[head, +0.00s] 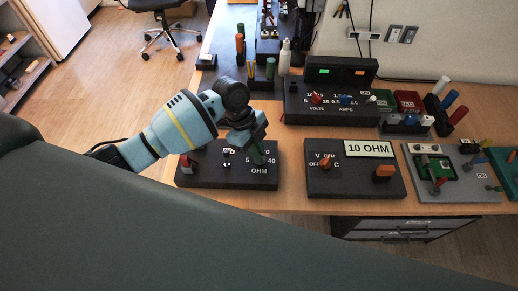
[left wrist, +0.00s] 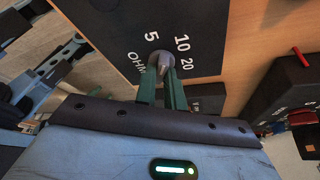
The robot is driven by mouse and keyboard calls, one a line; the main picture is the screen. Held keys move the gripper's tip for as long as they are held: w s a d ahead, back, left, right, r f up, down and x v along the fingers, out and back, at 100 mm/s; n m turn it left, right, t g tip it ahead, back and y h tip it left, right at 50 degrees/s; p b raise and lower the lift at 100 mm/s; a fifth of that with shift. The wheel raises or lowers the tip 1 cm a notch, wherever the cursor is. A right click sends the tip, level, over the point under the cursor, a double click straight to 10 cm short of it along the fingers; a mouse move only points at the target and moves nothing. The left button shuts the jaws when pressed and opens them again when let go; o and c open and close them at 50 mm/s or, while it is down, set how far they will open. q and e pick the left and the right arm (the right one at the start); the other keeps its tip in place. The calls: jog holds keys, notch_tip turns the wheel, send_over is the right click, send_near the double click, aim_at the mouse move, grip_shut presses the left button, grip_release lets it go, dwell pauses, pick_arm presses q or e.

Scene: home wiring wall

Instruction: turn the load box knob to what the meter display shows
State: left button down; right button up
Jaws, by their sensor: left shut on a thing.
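The black load box (head: 215,182) stands at the bench's front left, with OHM and numbers around its knob. In the left wrist view the knob (left wrist: 162,61) is grey, with 5, 10, 20 and OHM readable near it. My left gripper (head: 258,158) comes from above and is shut on this knob, its green fingers on either side. The fingers hide the knob in the head view. Which number the knob points to is not clear. The meter (head: 330,184), right of the load box, has a display (head: 369,149) reading 10 OHM. My right gripper is out of view.
A black power supply (head: 330,105) with two lit displays stands behind the meter. A grey board (head: 460,185) with a green part lies to the right. Tools and bottles stand at the back. A narrow bare strip of bench separates load box and meter.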

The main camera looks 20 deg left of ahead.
pick_arm(q)
jog(key=m+g+b, duration=0.1)
jog(key=m, duration=0.2)
jog(key=shift+f+y, duration=0.2)
jog(key=shift+y, duration=0.1)
jog(key=shift+w+r+m+g+y+b, duration=0.1)
jog(key=shift+m+g+y+b, duration=0.25)
jog(key=shift+m, duration=0.65)
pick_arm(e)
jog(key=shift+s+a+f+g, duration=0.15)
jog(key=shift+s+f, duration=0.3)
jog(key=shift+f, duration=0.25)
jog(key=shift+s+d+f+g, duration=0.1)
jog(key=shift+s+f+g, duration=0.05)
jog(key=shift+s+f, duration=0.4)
pick_arm(q)
jog(key=shift+m, duration=0.3)
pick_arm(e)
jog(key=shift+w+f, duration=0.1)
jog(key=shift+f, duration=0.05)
pick_arm(q)
jog(key=c, duration=1.5)
grip_release()
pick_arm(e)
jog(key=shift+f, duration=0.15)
pick_arm(q)
jog(key=shift+r, duration=0.1)
jog(key=shift+v, duration=3.9)
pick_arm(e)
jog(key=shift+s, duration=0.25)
